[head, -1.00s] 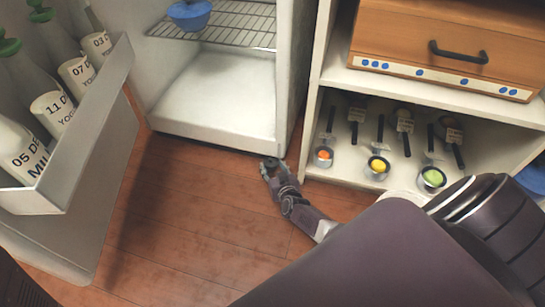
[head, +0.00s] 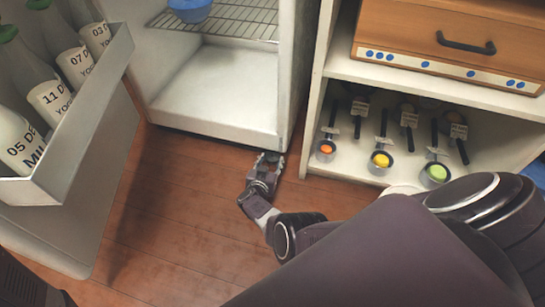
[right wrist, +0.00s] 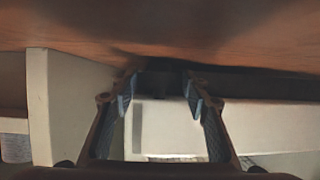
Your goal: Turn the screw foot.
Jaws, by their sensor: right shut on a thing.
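The screw foot is at the lower front right corner of the open white fridge (head: 205,90). In the head view my right gripper covers it. In the right wrist view a dark piece (right wrist: 160,79), which seems to be the foot, sits between the fingertips under the pale fridge body, with the floor at the top of the picture. My right gripper (head: 269,158) is low at the floor, its fingers closed on this piece. The fingers also show in the right wrist view (right wrist: 160,96). The foot's thread and exact shape are too dark to tell. My left gripper is not in view.
The open fridge door (head: 75,150) holds several bottles (head: 50,100) at left. A blue pot (head: 190,10) stands on the wire rack. A shelf unit (head: 310,120) stands close right of the fridge, with several scoops and a wooden drawer (head: 440,40). The wooden floor (head: 175,220) in front is clear.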

